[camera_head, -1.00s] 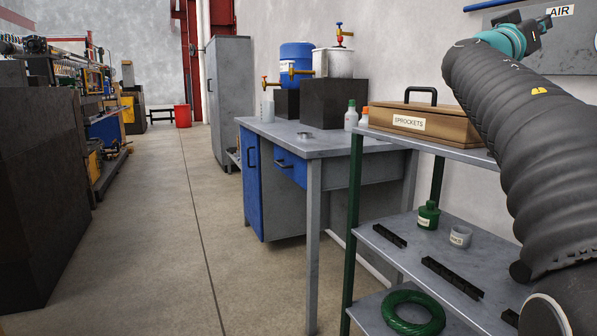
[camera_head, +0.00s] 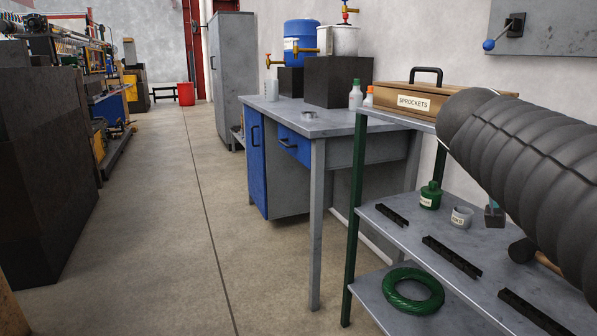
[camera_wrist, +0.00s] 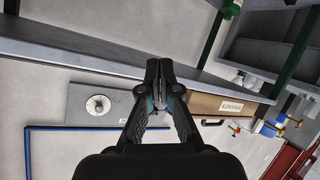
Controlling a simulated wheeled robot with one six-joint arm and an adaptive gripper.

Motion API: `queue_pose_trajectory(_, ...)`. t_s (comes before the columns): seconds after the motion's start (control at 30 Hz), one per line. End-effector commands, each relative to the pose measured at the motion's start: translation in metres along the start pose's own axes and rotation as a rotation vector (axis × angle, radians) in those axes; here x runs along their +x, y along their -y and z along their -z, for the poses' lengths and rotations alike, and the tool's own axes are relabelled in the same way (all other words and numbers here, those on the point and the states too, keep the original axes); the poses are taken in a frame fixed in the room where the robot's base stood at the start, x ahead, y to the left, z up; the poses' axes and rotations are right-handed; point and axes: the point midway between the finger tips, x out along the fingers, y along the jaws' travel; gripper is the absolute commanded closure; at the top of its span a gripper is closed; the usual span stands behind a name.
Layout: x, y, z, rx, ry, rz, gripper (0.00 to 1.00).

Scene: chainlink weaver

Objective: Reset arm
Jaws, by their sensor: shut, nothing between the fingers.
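My gripper (camera_wrist: 160,75) shows in the wrist view, its two dark fingers closed together at the tips with nothing held. In the head view my dark, ribbed arm crosses the right side in front of the shelf unit. The gripper's fingers cannot be made out there.
The sprockets case (camera_head: 418,101) stands on the shelf unit's top board. Lower boards hold a green container (camera_head: 430,195), a small grey cup (camera_head: 461,217), dark rails (camera_head: 452,256) and a green coil (camera_head: 413,291).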

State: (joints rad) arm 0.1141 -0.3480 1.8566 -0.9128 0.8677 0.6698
Motion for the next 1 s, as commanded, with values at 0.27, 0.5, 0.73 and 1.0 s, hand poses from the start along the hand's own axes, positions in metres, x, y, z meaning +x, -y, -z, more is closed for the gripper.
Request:
queue_pose_trajectory(0.27,-0.052,0.065,-0.163,-0.131,0.270,0.342,1.00)
queue_pose_trajectory(0.5,-0.100,0.107,-0.274,-0.205,0.416,0.610,1.00)
queue_pose_trajectory(0.73,-0.118,0.120,-0.314,-0.224,0.461,0.715,1.00)
queue_pose_trajectory(1.0,-0.118,0.120,-0.314,-0.224,0.461,0.715,1.00)
